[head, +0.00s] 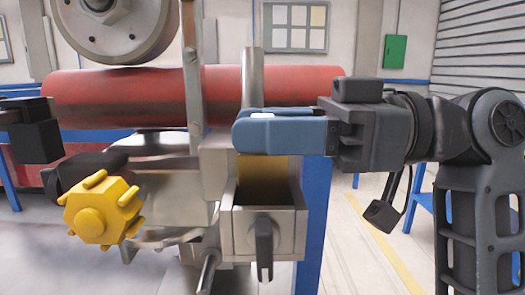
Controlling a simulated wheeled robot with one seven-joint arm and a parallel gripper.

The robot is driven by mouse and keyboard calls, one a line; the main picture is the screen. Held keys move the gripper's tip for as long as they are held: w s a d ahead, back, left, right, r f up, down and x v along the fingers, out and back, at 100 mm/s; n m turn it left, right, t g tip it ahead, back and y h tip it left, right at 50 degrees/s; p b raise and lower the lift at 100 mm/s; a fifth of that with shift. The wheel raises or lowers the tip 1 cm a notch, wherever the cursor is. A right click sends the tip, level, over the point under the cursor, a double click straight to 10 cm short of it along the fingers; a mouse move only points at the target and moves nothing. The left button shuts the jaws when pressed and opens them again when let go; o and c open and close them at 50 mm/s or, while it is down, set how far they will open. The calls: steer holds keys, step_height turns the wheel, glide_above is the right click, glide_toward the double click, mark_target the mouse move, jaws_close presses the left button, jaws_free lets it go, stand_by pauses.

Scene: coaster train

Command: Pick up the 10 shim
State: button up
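My gripper (240,132) reaches in from the right with its blue fingers pointing left, in front of the red tube's lower edge. The fingers are seen side-on and overlap, so I cannot see the gap between them or whether anything is held. Below the fingers is an open-topped metal box (243,238) with a dark interior. A dark handle-like piece (264,248) is on its front. A yellowish surface (273,168) shows behind the box, just under the fingers. No shim marked 10 can be made out.
A red tube (120,97) crosses behind, with a grey wheel (115,25) above it. A vertical metal bar (192,85) stands left of the fingertips. A yellow knob (92,222) juts out at lower left. A blue post (313,225) stands right of the box; floor shows beyond.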

steer(key=shift+a, duration=0.25)
steer(key=shift+c, duration=0.4)
jaws_close()
